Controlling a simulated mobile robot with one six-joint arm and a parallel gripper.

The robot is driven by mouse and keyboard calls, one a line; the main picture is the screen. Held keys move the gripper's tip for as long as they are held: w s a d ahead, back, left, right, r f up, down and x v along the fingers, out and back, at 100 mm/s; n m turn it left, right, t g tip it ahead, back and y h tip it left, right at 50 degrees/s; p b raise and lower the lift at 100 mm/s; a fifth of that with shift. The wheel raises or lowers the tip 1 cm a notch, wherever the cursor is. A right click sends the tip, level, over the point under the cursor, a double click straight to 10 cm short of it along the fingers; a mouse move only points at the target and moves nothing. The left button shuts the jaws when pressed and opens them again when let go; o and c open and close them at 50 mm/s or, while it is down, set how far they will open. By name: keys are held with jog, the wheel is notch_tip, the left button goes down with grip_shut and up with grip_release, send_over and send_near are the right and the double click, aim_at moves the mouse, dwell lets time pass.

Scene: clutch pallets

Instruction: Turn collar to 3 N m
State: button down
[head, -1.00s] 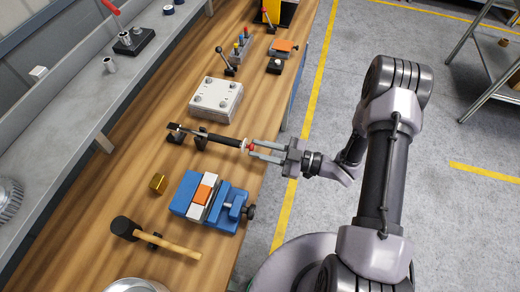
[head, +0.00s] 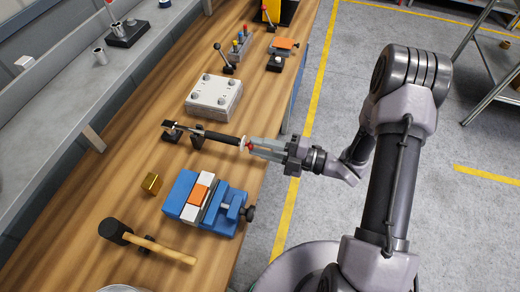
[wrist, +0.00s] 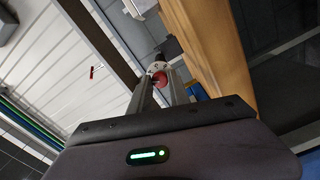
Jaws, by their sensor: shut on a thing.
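A torque wrench with a black handle (head: 221,139) lies level across two black stands (head: 197,138) on the wooden bench. Its handle end points right, with a pale ring (head: 242,144) and a red collar (head: 250,144) at the tip. My gripper (head: 252,147) reaches in from the right and is shut on the red collar. In the wrist view the collar (wrist: 159,78) sits between the far ends of my two grey fingers (wrist: 160,84). The collar's scale and setting cannot be read.
A blue vise (head: 232,197) with an orange and white block stands just in front of the wrench. A pale plate stack (head: 214,97) stands behind it. A mallet (head: 150,242) and a brass block (head: 152,184) lie nearer left. Open floor lies right of the bench.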

jog(key=n+b, duration=0.2)
jog(key=n, duration=0.2)
jog(key=shift+f+b, duration=0.1)
jog(key=shift+b, duration=0.3)
jog(key=shift+n+b, duration=0.6)
jog(key=shift+n, duration=0.2)
jog(key=c, duration=1.2)
grip_release()
jog(key=shift+c, duration=0.2)
jog(key=p+v, duration=0.3)
jog(key=v, duration=1.4)
jog(key=shift+d+r, duration=0.2)
